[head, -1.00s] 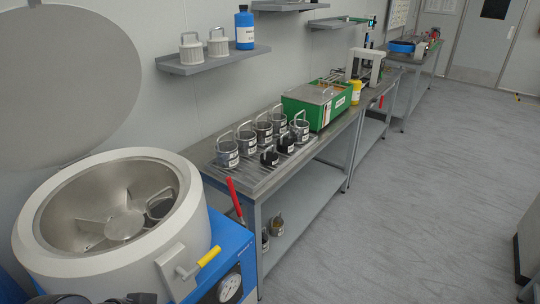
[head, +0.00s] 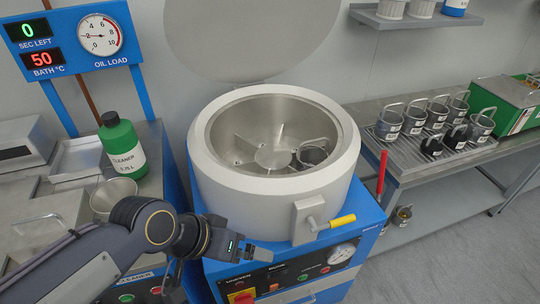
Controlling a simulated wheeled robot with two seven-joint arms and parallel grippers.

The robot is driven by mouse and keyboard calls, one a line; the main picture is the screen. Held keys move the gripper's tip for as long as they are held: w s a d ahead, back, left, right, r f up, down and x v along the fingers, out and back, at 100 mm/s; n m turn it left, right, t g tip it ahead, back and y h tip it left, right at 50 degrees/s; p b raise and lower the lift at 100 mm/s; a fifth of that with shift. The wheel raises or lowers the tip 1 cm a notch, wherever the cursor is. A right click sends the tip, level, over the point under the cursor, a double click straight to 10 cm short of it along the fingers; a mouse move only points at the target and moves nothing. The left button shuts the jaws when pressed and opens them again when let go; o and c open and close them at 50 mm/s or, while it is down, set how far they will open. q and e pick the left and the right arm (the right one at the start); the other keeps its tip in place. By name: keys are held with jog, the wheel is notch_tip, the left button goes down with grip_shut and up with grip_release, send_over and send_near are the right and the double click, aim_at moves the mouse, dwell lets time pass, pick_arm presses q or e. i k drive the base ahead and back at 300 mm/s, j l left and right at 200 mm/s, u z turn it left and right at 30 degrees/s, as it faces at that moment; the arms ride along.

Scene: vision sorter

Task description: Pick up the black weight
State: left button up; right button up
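Two small black pieces with loop handles, which look like black weights, stand at the front of the slatted rack on the right: one black weight (head: 432,147) and another beside it (head: 455,137). A dark grey pot (head: 313,155) with a wire handle sits inside the open round drum (head: 205,165). My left gripper (head: 250,254) hangs low in front of the drum, left of its yellow-handled latch and far from the black pieces. It seems empty, but its finger gap does not show clearly. My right gripper is out of view.
Several grey pots (head: 389,125) with handles stand behind the black pieces on the rack. A red lever (head: 382,172) rises between drum and bench. The yellow latch handle (head: 343,221) sticks out at the drum's front. A green cleaner bottle (head: 122,147) stands left.

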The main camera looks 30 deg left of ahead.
aim_at(430, 146)
jog(key=i+j+u, duration=0.1)
jog(key=u, duration=0.4)
jog(key=k, duration=0.3)
jog(key=k+u, duration=0.1)
jog(key=u, duration=0.3)
jog(key=k+u, duration=0.1)
jog(key=u, duration=0.3)
jog(key=k+j+u, duration=0.1)
jog(key=u, duration=0.35)
jog(key=i+l+u, duration=0.1)
jog(key=l, duration=1.1)
jog(key=l+u, duration=0.1)
jog(key=l, duration=1.15)
jog(key=i, duration=0.05)
